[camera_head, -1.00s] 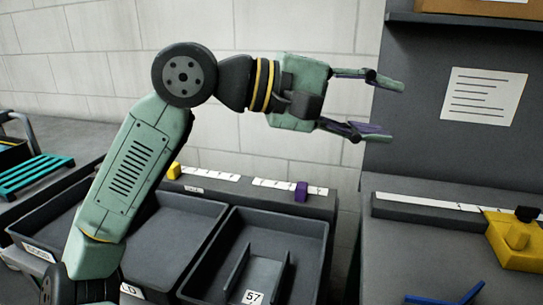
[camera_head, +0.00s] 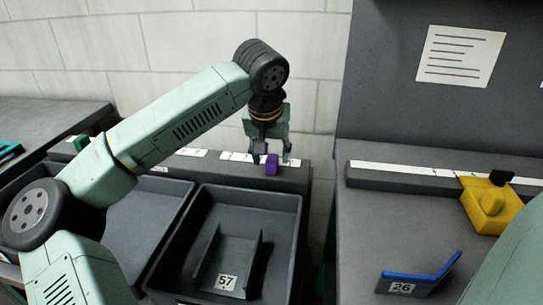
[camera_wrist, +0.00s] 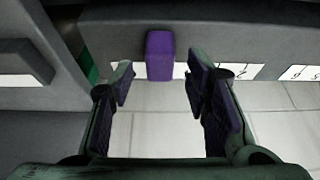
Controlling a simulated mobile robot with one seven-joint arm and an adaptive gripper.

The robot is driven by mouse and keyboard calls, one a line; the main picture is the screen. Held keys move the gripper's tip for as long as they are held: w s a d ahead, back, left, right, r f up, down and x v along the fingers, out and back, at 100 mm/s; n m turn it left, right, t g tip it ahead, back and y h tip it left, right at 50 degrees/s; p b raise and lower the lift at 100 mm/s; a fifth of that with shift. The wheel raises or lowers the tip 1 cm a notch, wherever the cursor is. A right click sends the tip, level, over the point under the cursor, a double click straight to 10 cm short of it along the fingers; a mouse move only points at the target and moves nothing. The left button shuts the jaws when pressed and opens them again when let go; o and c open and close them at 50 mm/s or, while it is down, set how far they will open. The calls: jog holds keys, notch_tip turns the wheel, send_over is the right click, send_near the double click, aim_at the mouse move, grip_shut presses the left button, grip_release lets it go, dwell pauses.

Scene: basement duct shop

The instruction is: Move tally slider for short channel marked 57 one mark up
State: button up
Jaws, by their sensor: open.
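The purple tally slider (camera_head: 272,164) sits on the white marked strip (camera_head: 234,156) along the ledge behind the bins. It also shows in the wrist view (camera_wrist: 159,54), upper middle, with digits on the strip to its right. The short dark channel (camera_head: 207,258) with the label 57 (camera_head: 226,282) lies in the bin in front of that strip. My gripper (camera_head: 272,157) points down at the slider, open and empty. In the wrist view its fingertips (camera_wrist: 158,84) are apart, and the slider shows in the gap between them. I see no finger touching it.
A dark bin (camera_head: 301,220) holds the channel, with another bin (camera_head: 160,225) to its left. On the right bench stand a yellow block (camera_head: 490,204) by a second marked strip (camera_head: 400,170), and a blue-edged angle piece labelled 26 (camera_head: 425,278). A gap separates ledge and bench.

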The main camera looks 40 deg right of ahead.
jog(key=shift+x, duration=1.35)
jog(key=shift+c, duration=0.3)
grip_shut()
